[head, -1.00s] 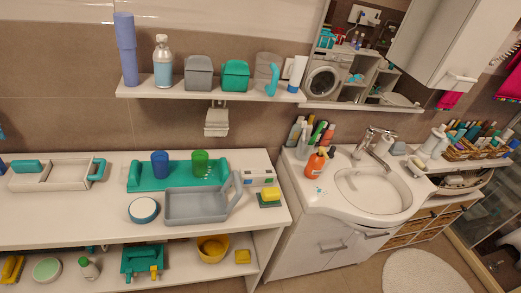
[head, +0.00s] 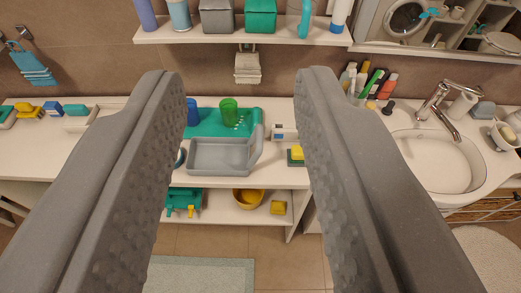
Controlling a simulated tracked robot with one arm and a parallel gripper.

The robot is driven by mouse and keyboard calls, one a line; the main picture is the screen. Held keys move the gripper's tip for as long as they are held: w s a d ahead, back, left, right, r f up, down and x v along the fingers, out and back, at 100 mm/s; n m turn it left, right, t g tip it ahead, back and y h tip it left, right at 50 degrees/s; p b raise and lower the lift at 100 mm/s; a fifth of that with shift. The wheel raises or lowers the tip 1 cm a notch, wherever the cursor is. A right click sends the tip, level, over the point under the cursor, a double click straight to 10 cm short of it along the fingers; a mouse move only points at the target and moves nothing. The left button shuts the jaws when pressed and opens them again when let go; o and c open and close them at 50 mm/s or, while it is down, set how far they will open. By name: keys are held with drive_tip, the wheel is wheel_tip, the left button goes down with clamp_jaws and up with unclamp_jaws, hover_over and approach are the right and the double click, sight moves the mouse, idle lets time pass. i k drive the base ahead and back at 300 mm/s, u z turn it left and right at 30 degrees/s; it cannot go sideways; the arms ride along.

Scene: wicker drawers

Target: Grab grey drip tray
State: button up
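The grey drip tray (head: 218,157) lies on the white counter, in front of a teal tray (head: 205,128). A raised grey handle part stands at its right end. My gripper (head: 237,75) is open and empty, with its two grey fingers spread wide in the foreground. The drip tray shows between the fingers, farther off and not touched. The left finger hides part of the counter beside the tray.
A green cup (head: 229,112) and a blue cup (head: 193,112) stand at the teal tray. A yellow-green sponge (head: 296,155) lies right of the drip tray. A wall shelf (head: 240,32) with bottles and bins runs above. A washbasin (head: 440,160) is at right.

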sight(213, 156)
drive_tip(key=z, duration=0.15)
drive_tip(key=i, duration=1)
drive_tip(key=u, duration=0.1)
